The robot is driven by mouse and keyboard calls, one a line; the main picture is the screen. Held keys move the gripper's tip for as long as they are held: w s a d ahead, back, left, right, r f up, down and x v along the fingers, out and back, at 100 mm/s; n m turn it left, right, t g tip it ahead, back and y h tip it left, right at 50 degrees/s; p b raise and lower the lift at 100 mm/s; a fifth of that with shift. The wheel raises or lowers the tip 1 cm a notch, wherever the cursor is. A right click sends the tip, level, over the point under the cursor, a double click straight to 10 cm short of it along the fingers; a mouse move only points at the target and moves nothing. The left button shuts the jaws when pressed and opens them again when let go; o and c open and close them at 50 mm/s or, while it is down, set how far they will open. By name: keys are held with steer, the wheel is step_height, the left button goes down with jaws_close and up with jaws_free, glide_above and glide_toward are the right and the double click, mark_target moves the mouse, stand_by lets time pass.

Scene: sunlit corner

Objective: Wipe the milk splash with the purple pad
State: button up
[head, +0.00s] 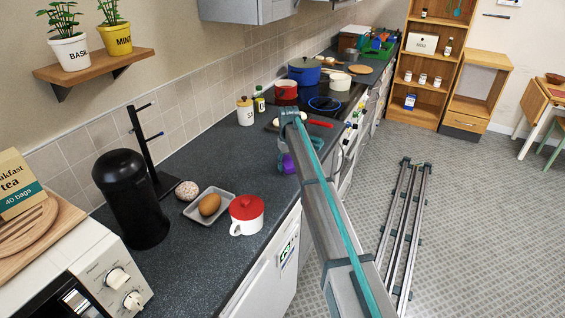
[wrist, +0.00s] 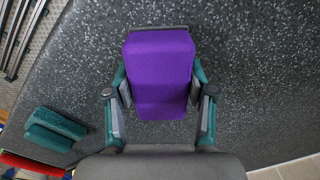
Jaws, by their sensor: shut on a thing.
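The purple pad (wrist: 160,70) is between the two fingers of my gripper (wrist: 158,88) in the wrist view, with its broad face toward the camera. My gripper is shut on it, one finger at each side. Dark speckled worktop lies behind the pad. In the head view a small part of the purple pad (head: 287,162) shows beside my arm, near the front edge of the worktop. My arm hides most of the gripper there. I cannot make out the milk splash in either view; pad or arm may cover it.
Pans including a blue pot (head: 304,71) stand farther back. A teal block (wrist: 52,130) shows in the wrist view.

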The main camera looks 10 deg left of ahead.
steer(key=shift+s+d, duration=0.25)
steer(key=shift+d, duration=0.25)
steer(key=shift+d+r, duration=0.15)
steer(key=shift+d, duration=0.05)
step_height(320, 180, up, 6)
steer(key=shift+a+f+p, duration=0.1)
steer(key=shift+f+p, duration=0.15)
steer(key=shift+p, duration=0.85)
steer(key=shift+r+p, duration=0.45)
steer(key=shift+r, duration=0.75)
